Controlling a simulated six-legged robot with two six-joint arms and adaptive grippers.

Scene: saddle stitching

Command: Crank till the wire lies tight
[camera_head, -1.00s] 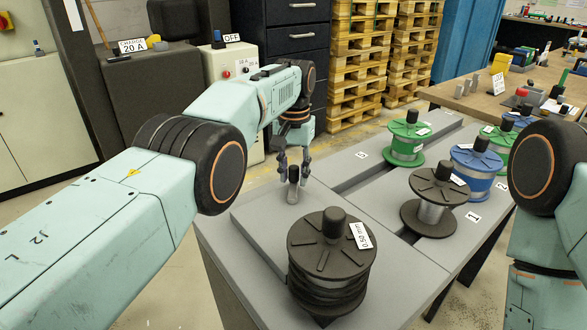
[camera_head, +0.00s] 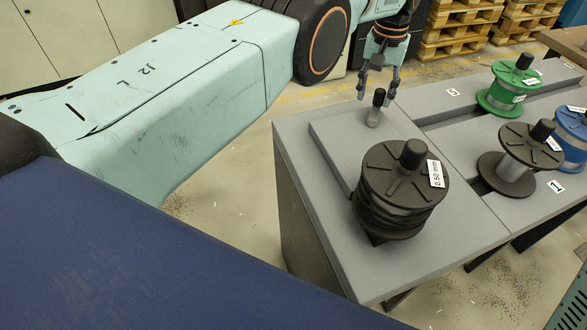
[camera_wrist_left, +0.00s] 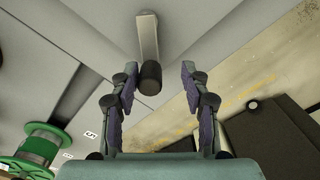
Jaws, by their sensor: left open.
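A small crank with a black upright knob (camera_head: 378,97) on a short grey arm (camera_head: 373,119) sits on a raised grey block at the far left of the bench. My left gripper (camera_head: 377,91) is above it, pointing down and open, one finger on each side of the knob. The left wrist view shows the knob (camera_wrist_left: 150,78) between the spread fingers (camera_wrist_left: 159,75), nearer the left one, with a gap on both sides. A black spool (camera_head: 404,185) labelled 0.50 mm stands in front; its winding is dark. How tight any wire lies cannot be told. My right gripper is out of view.
Another black spool (camera_head: 510,165) with silvery wire, a green spool (camera_head: 509,85) and a blue spool (camera_head: 572,135) stand to the right. The grey bench top (camera_head: 456,235) is clear around the front spool. Pallets (camera_head: 455,30) are stacked behind.

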